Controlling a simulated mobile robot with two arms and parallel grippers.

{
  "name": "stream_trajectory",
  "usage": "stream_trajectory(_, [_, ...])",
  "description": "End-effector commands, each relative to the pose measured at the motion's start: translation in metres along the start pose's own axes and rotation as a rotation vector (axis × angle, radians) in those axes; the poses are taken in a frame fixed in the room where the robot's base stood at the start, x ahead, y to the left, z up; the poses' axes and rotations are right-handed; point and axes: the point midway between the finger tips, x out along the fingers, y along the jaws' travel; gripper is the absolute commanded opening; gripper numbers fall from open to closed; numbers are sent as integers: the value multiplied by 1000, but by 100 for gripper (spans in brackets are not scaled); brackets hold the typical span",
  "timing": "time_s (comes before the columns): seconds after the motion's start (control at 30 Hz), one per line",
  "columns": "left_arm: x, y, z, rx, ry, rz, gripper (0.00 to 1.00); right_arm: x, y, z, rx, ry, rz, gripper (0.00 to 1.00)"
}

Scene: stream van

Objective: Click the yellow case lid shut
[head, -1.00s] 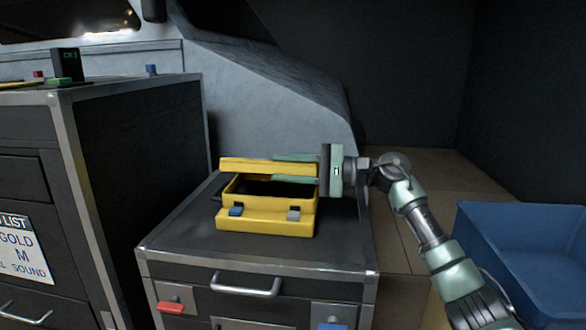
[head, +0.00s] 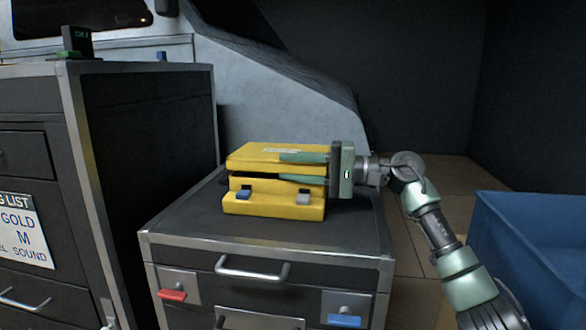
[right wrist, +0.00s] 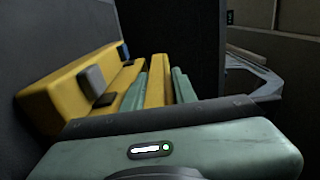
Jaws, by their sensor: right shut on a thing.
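The yellow case (head: 272,208) stands on top of a low dark cabinet. Its yellow lid (head: 255,160) is lowered over the body, with a narrow dark gap still showing between them. A blue latch (head: 244,194) and a grey latch (head: 303,198) are on the case front. My right gripper (head: 281,168) comes in from the right and is shut on the lid's right side, one finger above and one below. The right wrist view shows the lid (right wrist: 158,94) between the green fingers, beside the case body (right wrist: 55,100). My left gripper is out of view.
The low cabinet (head: 190,228) has metal edges, a drawer handle, a red tab (head: 172,295) and a blue tab (head: 345,320). A taller dark cabinet (head: 150,150) stands at left. A blue bin (head: 530,250) is at right. A grey sloped wall piece is behind.

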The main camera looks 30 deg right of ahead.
Motion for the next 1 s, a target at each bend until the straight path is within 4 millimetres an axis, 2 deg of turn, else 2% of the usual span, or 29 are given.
stream_trajectory(0.1, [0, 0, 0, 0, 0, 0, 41, 0, 5, -1, 0, 0, 9, 0])
stream_trajectory(0.13, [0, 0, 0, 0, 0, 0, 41, 0, 5, -1, 1, 0, 10, 36])
stream_trajectory(0.17, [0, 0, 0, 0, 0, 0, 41, 0, 5, 0, 1, 0, 10, 41])
stream_trajectory(0.67, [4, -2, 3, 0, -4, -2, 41, 1, 3, 0, 25, -3, 12, 41])
stream_trajectory(1.0, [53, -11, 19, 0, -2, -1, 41, 1, -27, -8, 289, -1, 9, 41])
